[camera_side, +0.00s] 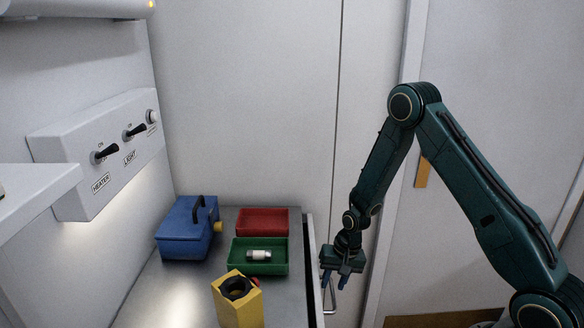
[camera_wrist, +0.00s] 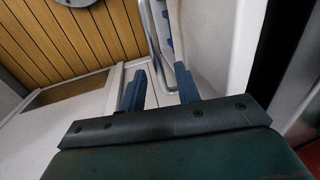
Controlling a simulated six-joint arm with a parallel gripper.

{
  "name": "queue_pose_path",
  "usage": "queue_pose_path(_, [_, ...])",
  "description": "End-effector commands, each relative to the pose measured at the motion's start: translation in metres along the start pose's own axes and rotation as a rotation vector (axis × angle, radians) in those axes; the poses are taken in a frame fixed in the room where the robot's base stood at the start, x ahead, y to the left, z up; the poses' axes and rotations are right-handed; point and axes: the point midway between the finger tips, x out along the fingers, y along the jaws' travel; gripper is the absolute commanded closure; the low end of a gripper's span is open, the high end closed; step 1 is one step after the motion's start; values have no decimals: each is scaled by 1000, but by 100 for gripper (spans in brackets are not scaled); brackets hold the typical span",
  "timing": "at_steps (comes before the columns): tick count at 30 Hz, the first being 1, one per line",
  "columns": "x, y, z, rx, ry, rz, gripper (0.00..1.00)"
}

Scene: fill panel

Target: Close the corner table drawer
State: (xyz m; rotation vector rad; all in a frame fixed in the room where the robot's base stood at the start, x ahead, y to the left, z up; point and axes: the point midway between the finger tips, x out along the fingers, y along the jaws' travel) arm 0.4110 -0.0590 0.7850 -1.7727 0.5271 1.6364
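The corner table (camera_side: 185,285) has a drawer at its right side. The drawer's pale front (camera_side: 311,265) shows as a narrow upright strip along the table's right edge, with a thin gap beside the tabletop. Its metal bar handle (camera_side: 331,297) sticks out to the right. My gripper (camera_side: 334,282) points down beside the drawer front, close to the handle. In the wrist view, the two blue fingers of my gripper (camera_wrist: 159,72) are apart. The handle (camera_wrist: 154,42) appears between or just beyond them; I cannot tell whether they touch it.
A blue toolbox (camera_side: 185,235), a red tray (camera_side: 262,221), a green tray (camera_side: 240,262) with a small pale cylinder (camera_side: 259,255), and a yellow block (camera_side: 238,308) stand on the table. A switch panel (camera_side: 100,150) is on the left wall. A slatted wooden floor (camera_wrist: 75,40) shows below.

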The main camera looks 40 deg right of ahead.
Motion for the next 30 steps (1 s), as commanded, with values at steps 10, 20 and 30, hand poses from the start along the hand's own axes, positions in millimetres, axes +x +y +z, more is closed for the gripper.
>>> queue_pose_path(10, [-3, 0, 0, 0, 0, 0, 67])
queue_pose_path(20, [-27, 0, 0, 0, 2, -1, 67])
queue_pose_path(30, [-71, 0, -1, 0, 3, -2, 67])
